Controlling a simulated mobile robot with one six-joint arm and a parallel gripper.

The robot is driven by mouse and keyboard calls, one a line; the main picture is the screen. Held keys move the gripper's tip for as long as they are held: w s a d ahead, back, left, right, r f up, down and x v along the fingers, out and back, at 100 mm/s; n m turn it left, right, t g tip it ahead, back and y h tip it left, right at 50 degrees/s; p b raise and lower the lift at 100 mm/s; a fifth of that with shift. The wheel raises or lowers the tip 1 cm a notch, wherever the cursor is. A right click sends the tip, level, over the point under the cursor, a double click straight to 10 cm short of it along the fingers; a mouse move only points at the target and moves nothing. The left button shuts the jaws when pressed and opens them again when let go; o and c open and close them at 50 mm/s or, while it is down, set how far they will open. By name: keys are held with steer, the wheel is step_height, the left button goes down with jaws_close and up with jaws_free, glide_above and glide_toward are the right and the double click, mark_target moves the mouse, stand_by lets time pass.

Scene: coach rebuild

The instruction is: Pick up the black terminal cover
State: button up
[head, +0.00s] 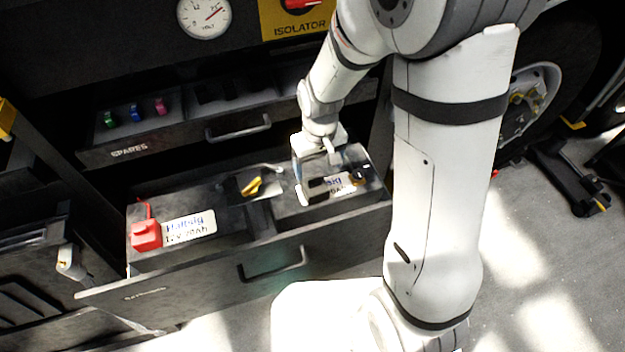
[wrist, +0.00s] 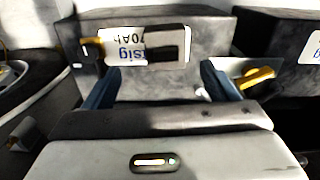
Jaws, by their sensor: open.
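The black terminal cover (wrist: 168,45) is a dark block at the end of the white label on top of the nearer battery (wrist: 195,88). In the head view the cover (head: 318,184) shows in part as dark patches, with my gripper over it. My gripper (head: 318,177) points down above this battery (head: 285,212) in the open drawer. In the wrist view my gripper (wrist: 160,82) is open and empty, its two blue fingers wide apart. The cover lies beyond the fingertips, between their lines. I cannot tell how far apart they are in height.
A second battery with a red cover (head: 146,234) sits at the drawer's left. A yellow-handled item (head: 251,186) lies between the batteries. The drawer front (head: 225,262) has a handle. A spares drawer (head: 180,132) hangs open above and behind. A wheel (head: 535,90) stands at right.

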mark_target(315, 180)
steer(key=f, duration=0.7)
steer(key=shift+a+f+p, duration=0.15)
steer(key=shift+a+p, duration=0.2)
steer(key=shift+a, duration=0.05)
steer(key=shift+s, duration=0.1)
steer(key=c, duration=1.1)
